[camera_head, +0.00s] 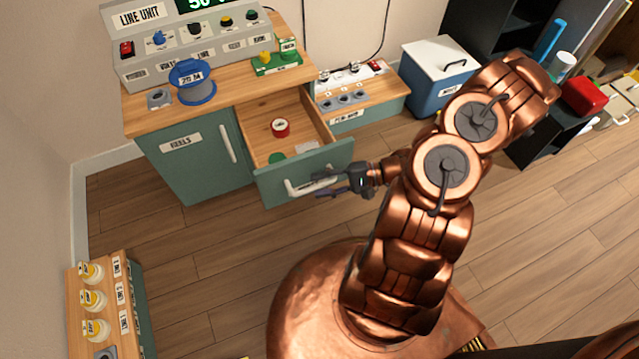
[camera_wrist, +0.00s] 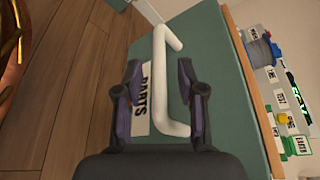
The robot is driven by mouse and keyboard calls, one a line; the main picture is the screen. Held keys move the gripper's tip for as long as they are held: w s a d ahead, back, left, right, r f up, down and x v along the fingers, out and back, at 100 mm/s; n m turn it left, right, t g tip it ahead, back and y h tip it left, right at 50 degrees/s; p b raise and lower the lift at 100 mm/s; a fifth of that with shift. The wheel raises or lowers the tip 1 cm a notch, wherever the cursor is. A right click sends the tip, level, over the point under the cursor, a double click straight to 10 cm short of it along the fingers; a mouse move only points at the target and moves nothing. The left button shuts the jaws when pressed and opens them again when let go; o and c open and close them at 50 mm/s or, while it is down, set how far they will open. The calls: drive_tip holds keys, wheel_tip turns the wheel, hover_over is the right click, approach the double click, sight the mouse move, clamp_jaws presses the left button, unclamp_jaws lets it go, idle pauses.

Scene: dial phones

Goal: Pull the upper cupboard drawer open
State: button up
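The upper cupboard drawer (camera_head: 335,162) is pulled well out from the green cupboard, and its wooden inside shows. Its white bar handle (camera_head: 298,188) is on the green front. My gripper (camera_head: 325,183) is at this handle. In the wrist view the handle (camera_wrist: 159,65) runs between the two fingers of my gripper (camera_wrist: 161,103). The fingers stand apart, with gaps visible beside the bar, so they look open around it. A white label reading PARTS (camera_wrist: 143,93) is partly hidden behind the left finger.
A blue spool (camera_head: 192,82) stands on the wooden top. A blue box (camera_head: 437,75) stands behind right. Floor (camera_head: 190,245) in front is clear.

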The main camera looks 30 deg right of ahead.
drive_tip(key=v, duration=1.1)
drive_tip(key=s+a+r+n+g+h+p, duration=0.1)
drive_tip(key=a+r+n+g+h+p, duration=0.45)
drive_tip(key=r, duration=0.95)
drive_tip(key=s+a+r+n+g+p, duration=0.15)
drive_tip(key=a+r+g+p, duration=0.25)
drive_tip(key=a+r+p, duration=0.8)
drive_tip(key=s+r+n+h+p, duration=0.1)
drive_tip(key=s+r+h+p, duration=0.2)
drive_tip(key=r, duration=0.6)
drive_tip(key=s+d+r+n+t+h+p, duration=0.1)
drive_tip(key=s+r+h+p, duration=0.2)
drive_tip(key=r+p, duration=0.4)
drive_tip(key=s+d+r+n+h+p, duration=0.1)
drive_tip(key=s+r+p, duration=0.4)
drive_tip(key=r, duration=0.8)
drive_tip(key=shift+d+r+n+t+h+p, duration=0.25)
drive_tip(key=shift+n+t+h+p, duration=0.2)
drive_tip(key=shift+h, duration=0.5)
